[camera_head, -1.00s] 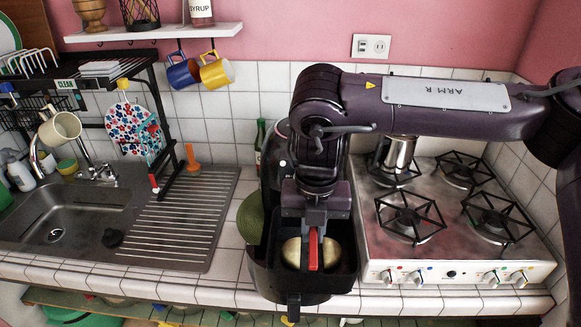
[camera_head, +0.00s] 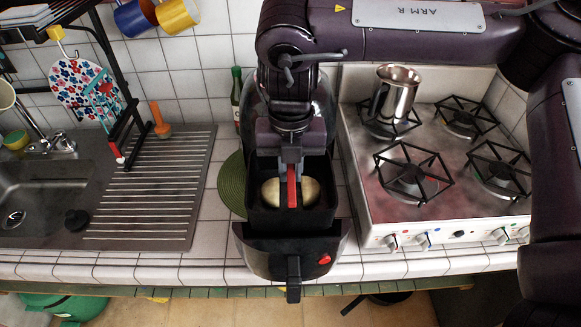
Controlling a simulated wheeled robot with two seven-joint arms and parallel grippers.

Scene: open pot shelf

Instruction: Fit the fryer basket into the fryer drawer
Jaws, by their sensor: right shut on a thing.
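The black square fryer basket (camera_head: 322,218) is at the middle, with a pale yellow rounded thing (camera_head: 272,193) inside. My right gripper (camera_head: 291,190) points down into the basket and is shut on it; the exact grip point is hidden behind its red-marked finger. The black fryer drawer (camera_head: 262,255) is pulled out below the basket, its handle (camera_head: 293,280) toward the front. The basket is over the drawer opening; I cannot tell how deep it sits. The fryer body (camera_head: 325,100) is behind, partly hidden by my arm. My left gripper is not in view.
The stove (camera_head: 362,205) with a metal jug (camera_head: 395,93) stands close on the right. A green round mat (camera_head: 232,185) lies left of the drawer, then the sink drainer (camera_head: 160,185). A green bottle (camera_head: 236,95) stands behind. The counter edge is just in front.

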